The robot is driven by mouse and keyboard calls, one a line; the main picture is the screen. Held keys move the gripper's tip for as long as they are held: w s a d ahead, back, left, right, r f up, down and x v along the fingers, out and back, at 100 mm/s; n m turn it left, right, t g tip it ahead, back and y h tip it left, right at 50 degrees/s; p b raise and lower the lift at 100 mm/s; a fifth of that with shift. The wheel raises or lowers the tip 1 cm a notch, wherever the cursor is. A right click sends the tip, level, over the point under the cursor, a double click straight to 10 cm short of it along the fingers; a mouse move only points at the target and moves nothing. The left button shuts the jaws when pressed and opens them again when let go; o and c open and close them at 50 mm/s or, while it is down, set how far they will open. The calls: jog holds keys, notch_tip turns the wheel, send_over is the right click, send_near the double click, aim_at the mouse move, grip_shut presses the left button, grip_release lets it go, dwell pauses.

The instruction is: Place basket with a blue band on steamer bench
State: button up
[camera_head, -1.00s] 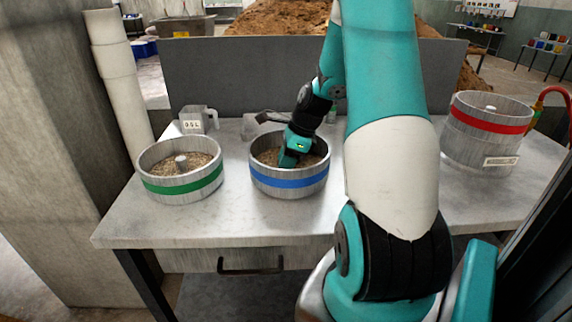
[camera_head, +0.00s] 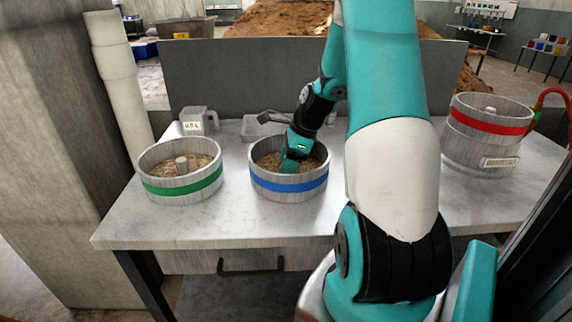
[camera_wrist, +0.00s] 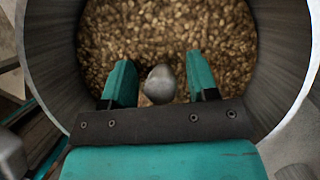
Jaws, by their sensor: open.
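The basket with a blue band (camera_head: 290,184) stands upright on the bench (camera_head: 237,220) and holds brown grain. It also shows from above in the wrist view (camera_wrist: 280,60). My gripper (camera_head: 290,165) reaches down inside its rim. In the wrist view my gripper (camera_wrist: 160,82) is open, with one finger on each side of the basket's grey central knob (camera_wrist: 160,85). The head view hides the knob behind my gripper.
A basket with a green band (camera_head: 183,188) stands to the left. A basket with a red band (camera_head: 489,122) sits at the right. A grey panel (camera_head: 245,85) closes the back. The front-left bench top is bare.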

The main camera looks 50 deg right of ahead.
jog(key=p+v, duration=0.1)
jog(key=v, duration=1)
jog(key=w+a+r+n+g+y, duration=0.1)
jog(key=a+r+n, duration=0.1)
jog(key=a+n, duration=0.8)
jog(key=w+a+r+n+g, duration=0.1)
jog(key=a+r+n, duration=0.35)
jog(key=a, duration=0.85)
jog(key=s+a+n+g, duration=0.1)
jog(key=s+a+n, duration=1.3)
jog(key=a+n, duration=0.3)
jog(key=n, duration=0.3)
jog(key=shift+a+f+n, duration=0.2)
jog(key=shift+a+n, duration=0.1)
jog(key=shift+n, duration=0.05)
jog(key=shift+s, duration=0.1)
